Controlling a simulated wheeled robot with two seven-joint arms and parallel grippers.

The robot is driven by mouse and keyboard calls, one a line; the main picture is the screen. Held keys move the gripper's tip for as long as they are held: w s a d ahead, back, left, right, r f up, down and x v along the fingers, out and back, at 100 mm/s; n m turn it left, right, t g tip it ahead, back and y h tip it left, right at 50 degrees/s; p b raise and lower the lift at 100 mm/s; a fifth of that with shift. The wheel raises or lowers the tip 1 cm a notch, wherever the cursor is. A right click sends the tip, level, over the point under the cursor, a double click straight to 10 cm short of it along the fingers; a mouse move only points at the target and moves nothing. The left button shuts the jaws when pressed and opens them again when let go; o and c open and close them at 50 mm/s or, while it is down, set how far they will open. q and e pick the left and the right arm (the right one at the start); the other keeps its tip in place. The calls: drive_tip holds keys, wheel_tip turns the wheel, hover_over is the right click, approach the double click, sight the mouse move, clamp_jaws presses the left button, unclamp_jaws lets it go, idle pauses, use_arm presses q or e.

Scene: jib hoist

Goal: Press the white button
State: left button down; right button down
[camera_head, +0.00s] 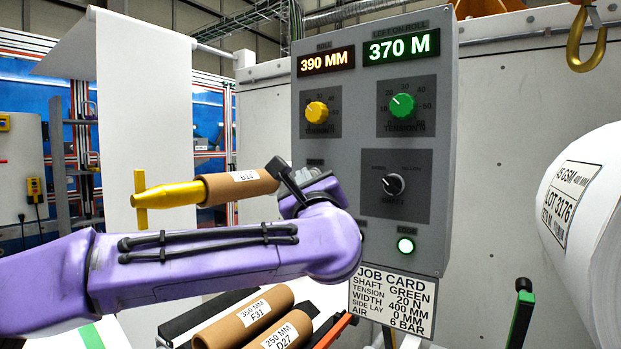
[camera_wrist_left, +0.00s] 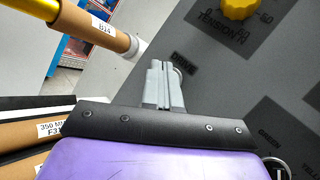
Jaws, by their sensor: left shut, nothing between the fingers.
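The grey control panel (camera_head: 350,95) stands in the middle of the head view. A round button (camera_head: 405,245) glows white with a green rim low on the panel. My left gripper (camera_head: 284,172) is at the panel's left side, partly hidden by my purple arm. In the left wrist view its grey fingers (camera_wrist_left: 162,68) are shut and empty, close in front of the panel face. Part of a pale round rim (camera_wrist_left: 180,76) shows just behind them, below a small label. The fingers hide the rest, and I cannot tell whether they touch it. My right gripper is out of view.
The panel carries a yellow knob (camera_head: 317,112), a green knob (camera_head: 402,106) and a black selector (camera_head: 393,185). A cardboard core on a yellow shaft (camera_head: 170,194) is left of the gripper. A large white roll (camera_head: 590,230) stands right; a hook (camera_head: 586,45) hangs above.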

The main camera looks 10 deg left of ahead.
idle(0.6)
use_arm(q)
drive_tip(key=shift+w+d, duration=0.2)
drive_tip(key=shift+w, duration=0.15)
drive_tip(key=shift+s+a+b, duration=0.2)
drive_tip(key=shift+s+b, duration=0.1)
drive_tip(key=shift+b, duration=0.45)
